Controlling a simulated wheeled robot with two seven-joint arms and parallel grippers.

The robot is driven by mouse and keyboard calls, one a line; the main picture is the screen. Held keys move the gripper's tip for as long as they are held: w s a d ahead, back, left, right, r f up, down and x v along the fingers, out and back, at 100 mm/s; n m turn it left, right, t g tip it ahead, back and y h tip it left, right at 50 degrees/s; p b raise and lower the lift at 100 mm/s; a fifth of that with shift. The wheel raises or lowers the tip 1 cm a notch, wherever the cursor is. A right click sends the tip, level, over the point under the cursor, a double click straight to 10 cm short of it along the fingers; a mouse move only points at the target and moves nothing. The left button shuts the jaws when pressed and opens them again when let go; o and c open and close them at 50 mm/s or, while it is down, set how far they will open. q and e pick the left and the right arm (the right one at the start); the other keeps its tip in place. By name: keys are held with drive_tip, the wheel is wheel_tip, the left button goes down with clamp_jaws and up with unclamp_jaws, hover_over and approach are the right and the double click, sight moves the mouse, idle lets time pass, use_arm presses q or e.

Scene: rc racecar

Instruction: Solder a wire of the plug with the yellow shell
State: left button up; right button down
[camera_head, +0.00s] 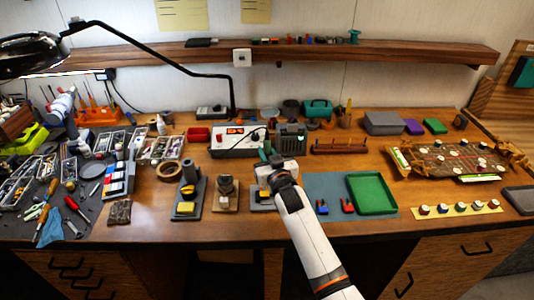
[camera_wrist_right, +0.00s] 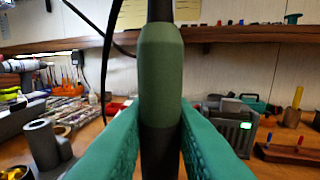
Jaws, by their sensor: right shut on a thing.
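My right gripper (camera_head: 272,165) is over the middle of the bench, in front of the soldering station (camera_head: 232,139). In the right wrist view its teal fingers (camera_wrist_right: 160,125) are shut on the soldering iron (camera_wrist_right: 160,62), around its green and black handle, which stands about upright. The iron's tip is not clear in either view. A block with a yellow part (camera_head: 185,208) is on the grey stand to the left of my right gripper; I cannot tell whether this is the plug. My left gripper is not in view.
A brown fixture (camera_head: 226,197) stands left of my right arm. A green tray (camera_head: 373,194) lies on the mat to the right. A strip with several small pots (camera_head: 458,208) is at far right. A black lamp (camera_head: 30,50) hangs over the cluttered left side.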

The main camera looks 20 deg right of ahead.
sight(268, 142)
drive_tip(key=shift+f+b, duration=0.3)
drive_tip(key=shift+f, duration=0.15)
idle(0.6)
idle(1.6)
drive_tip(key=shift+r+p, duration=0.1)
drive_tip(key=shift+p, duration=0.2)
wheel_tip(268, 142, up, 6)
drive_tip(key=p, duration=0.5)
idle(0.4)
idle(0.4)
